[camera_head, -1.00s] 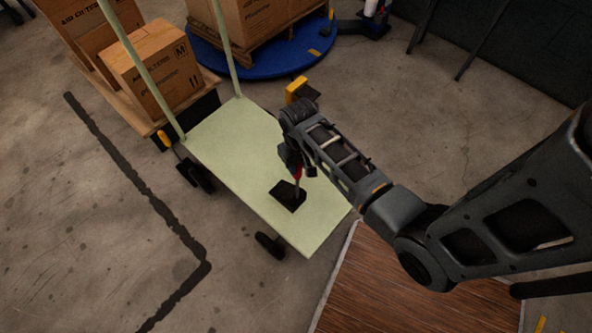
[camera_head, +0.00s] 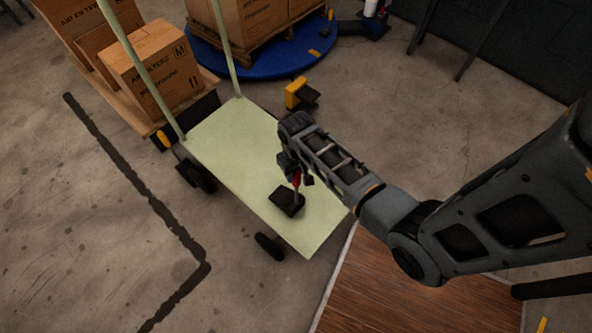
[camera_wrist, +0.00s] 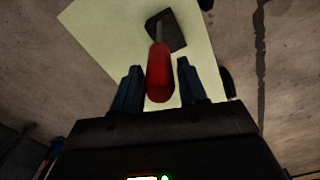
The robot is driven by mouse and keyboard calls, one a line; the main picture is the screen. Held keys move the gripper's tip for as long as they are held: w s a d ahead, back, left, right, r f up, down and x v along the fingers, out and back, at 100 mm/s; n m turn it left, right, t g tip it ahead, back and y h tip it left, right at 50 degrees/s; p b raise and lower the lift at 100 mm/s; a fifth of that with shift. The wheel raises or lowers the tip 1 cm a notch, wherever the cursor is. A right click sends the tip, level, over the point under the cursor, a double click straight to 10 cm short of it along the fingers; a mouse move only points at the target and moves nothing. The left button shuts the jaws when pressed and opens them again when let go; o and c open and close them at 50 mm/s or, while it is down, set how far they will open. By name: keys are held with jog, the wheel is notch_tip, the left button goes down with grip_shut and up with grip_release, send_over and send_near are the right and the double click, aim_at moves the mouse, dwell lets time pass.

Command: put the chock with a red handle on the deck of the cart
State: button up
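The chock (camera_head: 287,203) is a dark block with a red handle (camera_head: 296,179). In the head view it is at the near part of the pale green cart deck (camera_head: 228,150) and appears to rest on it. In the wrist view the dark block (camera_wrist: 168,32) is against the deck (camera_wrist: 105,35), with the red handle (camera_wrist: 160,75) pointing toward me. My gripper (camera_wrist: 160,78) is open around the handle, one finger on each side, with narrow gaps showing. In the head view my wrist partly hides the handle's top.
A black and yellow chock (camera_head: 299,95) lies on the floor beyond the cart. Cartons (camera_head: 155,70) stand on a pallet to the left, and more cartons on a blue round platform (camera_head: 270,62) behind. A brown wooden surface (camera_head: 385,285) lies in front. The deck's far part is clear.

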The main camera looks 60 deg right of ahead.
jog(key=shift+o, duration=1.3)
jog(key=shift+r, duration=0.15)
notch_tip(320, 180, up, 12)
jog(key=p, duration=0.2)
jog(key=s+a+r+n+t+h, duration=0.2)
jog(key=s+a+r+n+t, duration=0.15)
jog(key=s+a+t, duration=0.5)
jog(key=s+a+r+n+t, duration=0.1)
jog(key=s+a+r+t, duration=0.1)
jog(key=r, duration=0.6)
jog(key=s+a+r+n+t+y, duration=0.1)
jog(key=s+a+r+t, duration=0.1)
jog(key=s+a+r, duration=0.2)
jog(key=s+a+r+n+t+y, duration=0.1)
jog(key=s+a+r+t, duration=0.1)
jog(key=r, duration=0.9)
jog(key=shift+s+a+r, duration=0.35)
jog(key=shift+s+a, duration=0.25)
jog(key=shift+s, duration=0.55)
